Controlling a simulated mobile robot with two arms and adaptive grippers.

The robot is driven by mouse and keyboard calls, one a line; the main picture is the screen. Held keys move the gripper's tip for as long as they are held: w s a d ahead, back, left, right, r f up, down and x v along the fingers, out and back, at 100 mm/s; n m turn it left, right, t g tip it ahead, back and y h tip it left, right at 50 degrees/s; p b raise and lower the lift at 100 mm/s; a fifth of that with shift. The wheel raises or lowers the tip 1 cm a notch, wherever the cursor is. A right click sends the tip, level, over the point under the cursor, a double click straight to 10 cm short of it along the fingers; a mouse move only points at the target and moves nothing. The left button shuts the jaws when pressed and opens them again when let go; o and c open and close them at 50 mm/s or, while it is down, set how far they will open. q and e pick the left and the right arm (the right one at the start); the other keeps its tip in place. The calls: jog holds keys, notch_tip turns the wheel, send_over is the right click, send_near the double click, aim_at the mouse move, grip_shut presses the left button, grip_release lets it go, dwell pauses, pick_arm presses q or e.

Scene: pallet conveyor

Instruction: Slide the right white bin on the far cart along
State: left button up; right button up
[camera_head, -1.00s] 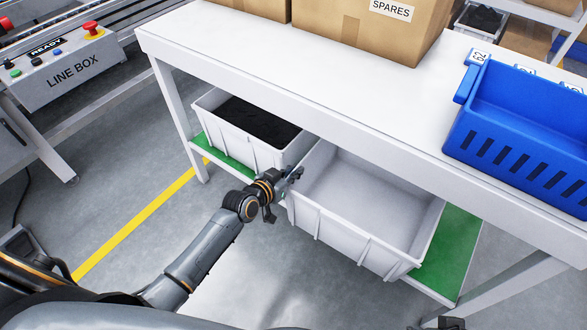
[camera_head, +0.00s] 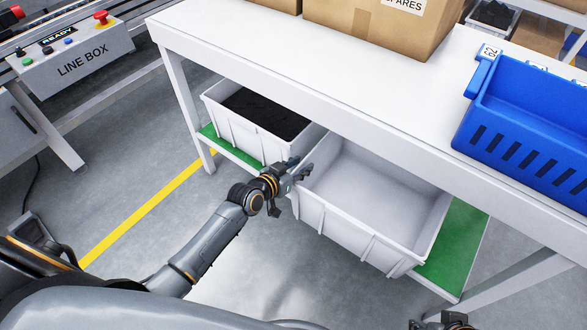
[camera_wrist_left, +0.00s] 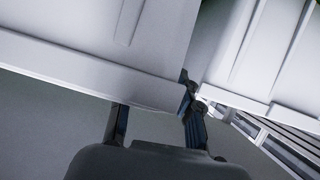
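The right white bin (camera_head: 372,199) is empty. It stands on the green lower shelf (camera_head: 459,243) of the white cart and juts out at the front. My left gripper (camera_head: 299,169) is at this bin's near left corner, by the gap between the two bins. In the left wrist view its fingers (camera_wrist_left: 156,122) are apart, with white bin walls just beyond them. One fingertip reaches toward the gap; I cannot tell whether either finger touches a wall. A dark part of my right gripper (camera_head: 443,322) shows at the bottom edge; its fingers are not clear.
A second white bin (camera_head: 232,126) with dark contents stands left on the same shelf. The white cart top (camera_head: 270,52) overhangs both bins and carries cardboard boxes (camera_head: 375,30) and a blue crate (camera_head: 530,125). The cart's left leg (camera_head: 186,110) is close by. Floor in front is open.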

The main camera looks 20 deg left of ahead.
pick_arm(q)
jog(key=v, duration=1.2)
pick_arm(e)
jog(key=shift+s, duration=0.1)
pick_arm(q)
jog(key=shift+w, duration=0.1)
